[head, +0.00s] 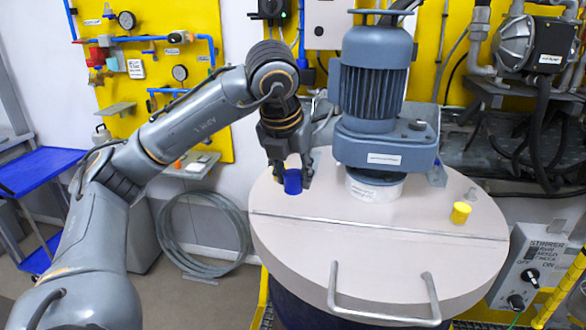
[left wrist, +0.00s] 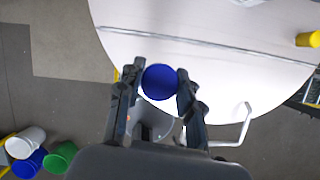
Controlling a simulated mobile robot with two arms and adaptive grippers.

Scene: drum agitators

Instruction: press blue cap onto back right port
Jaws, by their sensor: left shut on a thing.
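My left gripper (head: 292,178) points down over the left part of the round drum lid (head: 335,258). It is shut on a blue cap (head: 292,182), which sits at or just above the lid surface; I cannot tell whether it touches. In the left wrist view the blue cap (left wrist: 160,82) is between the two fingers of the left gripper (left wrist: 161,84). Whatever is under the cap is hidden. My right gripper is not in view.
The grey agitator motor (head: 375,85) rises from the lid's back middle, to the right of my gripper. A metal handle (head: 385,312) is on the front of the lid. A stirrer switch box (head: 530,268) hangs at right. White, blue and green containers (left wrist: 60,157) show low left in the wrist view.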

